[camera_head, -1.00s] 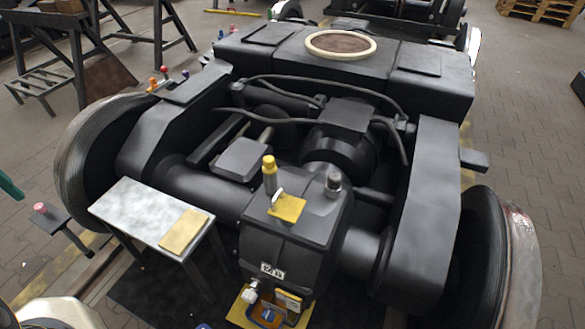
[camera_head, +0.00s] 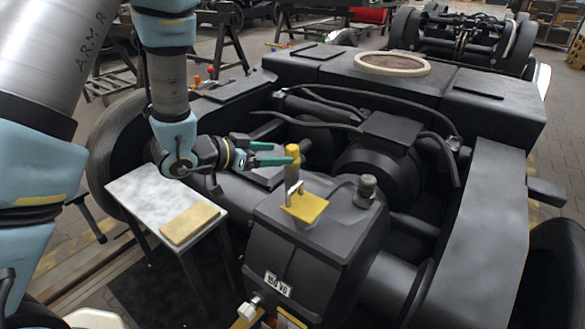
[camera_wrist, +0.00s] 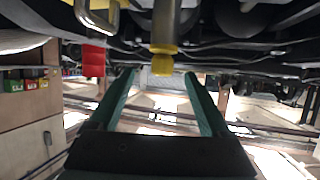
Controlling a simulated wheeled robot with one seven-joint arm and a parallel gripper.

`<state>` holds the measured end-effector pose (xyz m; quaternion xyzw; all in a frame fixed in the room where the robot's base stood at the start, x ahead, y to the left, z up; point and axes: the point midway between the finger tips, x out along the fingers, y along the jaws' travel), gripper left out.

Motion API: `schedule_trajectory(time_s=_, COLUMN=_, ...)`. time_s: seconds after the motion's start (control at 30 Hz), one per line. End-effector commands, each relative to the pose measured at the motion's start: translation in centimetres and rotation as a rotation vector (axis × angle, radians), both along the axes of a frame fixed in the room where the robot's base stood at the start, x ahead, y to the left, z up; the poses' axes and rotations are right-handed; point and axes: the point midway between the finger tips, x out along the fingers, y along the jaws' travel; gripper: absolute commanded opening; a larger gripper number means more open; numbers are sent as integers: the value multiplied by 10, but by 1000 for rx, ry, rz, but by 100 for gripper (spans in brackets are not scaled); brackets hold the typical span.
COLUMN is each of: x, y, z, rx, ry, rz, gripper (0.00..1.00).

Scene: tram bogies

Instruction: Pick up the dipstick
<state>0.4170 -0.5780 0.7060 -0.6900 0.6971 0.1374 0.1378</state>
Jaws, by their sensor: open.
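My gripper (camera_head: 281,153) has green fingers and reaches in from the left at the height of the handle. It is open, with its tips beside the handle. The dipstick's lower part is hidden in the housing.
A yellow plate (camera_head: 304,206) and a dark cap (camera_head: 366,190) sit on the housing top. A small metal table (camera_head: 145,187) with a tan pad (camera_head: 190,222) stands at left. Dark hoses (camera_head: 340,97) and the bogie frame (camera_head: 475,190) lie behind and right. A red block (camera_wrist: 93,60) hangs near the left finger.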

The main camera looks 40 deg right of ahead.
Motion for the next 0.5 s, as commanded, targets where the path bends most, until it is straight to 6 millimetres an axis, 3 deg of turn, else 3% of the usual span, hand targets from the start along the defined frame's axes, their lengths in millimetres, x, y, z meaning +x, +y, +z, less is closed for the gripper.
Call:
schedule_trajectory(time_s=0.2, x=0, y=-31, z=-13, rx=1, ry=-1, rz=0, gripper=81)
schedule_trajectory(time_s=0.5, x=0, y=-55, z=-23, rx=2, ry=-2, rz=0, gripper=81)
